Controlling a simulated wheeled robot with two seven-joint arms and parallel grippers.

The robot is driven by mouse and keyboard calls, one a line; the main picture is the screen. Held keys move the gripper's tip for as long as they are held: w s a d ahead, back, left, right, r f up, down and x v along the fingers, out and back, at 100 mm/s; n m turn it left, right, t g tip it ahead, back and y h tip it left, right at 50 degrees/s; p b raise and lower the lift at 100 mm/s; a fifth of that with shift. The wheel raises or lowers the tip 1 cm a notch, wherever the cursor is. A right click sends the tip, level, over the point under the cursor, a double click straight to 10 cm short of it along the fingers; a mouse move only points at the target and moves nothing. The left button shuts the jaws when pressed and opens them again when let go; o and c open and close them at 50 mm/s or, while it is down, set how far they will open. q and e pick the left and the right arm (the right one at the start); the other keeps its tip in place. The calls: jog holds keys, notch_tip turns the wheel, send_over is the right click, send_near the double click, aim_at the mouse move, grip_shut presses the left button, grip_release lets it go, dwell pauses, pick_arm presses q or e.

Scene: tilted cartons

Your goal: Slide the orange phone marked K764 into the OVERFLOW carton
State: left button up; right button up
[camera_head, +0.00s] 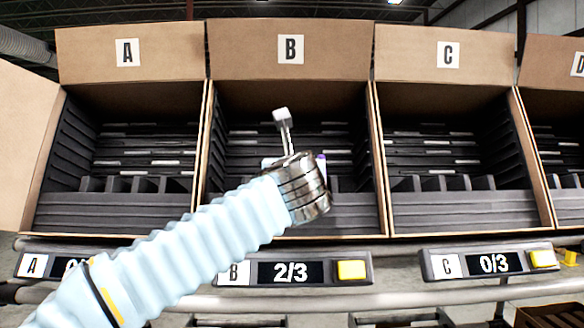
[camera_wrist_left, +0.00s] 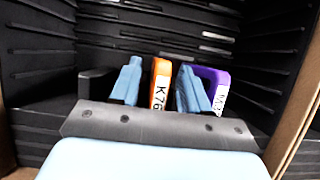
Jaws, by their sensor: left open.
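The orange phone (camera_wrist_left: 162,70) stands upright in carton B, its white label reading "K76" before the rest is cut off. My left gripper (camera_wrist_left: 158,78) is open, with one blue finger on each side of this phone. I cannot tell whether either finger touches it. In the head view my left wrist (camera_head: 301,188) reaches into carton B (camera_head: 338,50) and hides the fingers and the orange phone. A purple phone (camera_wrist_left: 213,78) stands just right of the right finger. No carton marked OVERFLOW is in view. My right gripper is not in view.
Carton A (camera_head: 90,66) stands left and carton C (camera_head: 400,50) right, with dark slotted inserts. Carton D (camera_head: 552,54) is partly cut off. Display B (camera_head: 290,272) reads 2/3 and display C (camera_head: 487,265) 0/3. A rail runs along the front.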

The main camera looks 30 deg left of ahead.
pick_arm(q)
jog(key=shift+w+a, duration=0.3)
jog(key=shift+w, duration=0.15)
grip_shut()
jog(key=c, duration=0.5)
grip_release()
grip_shut()
jog(key=shift+s, duration=0.1)
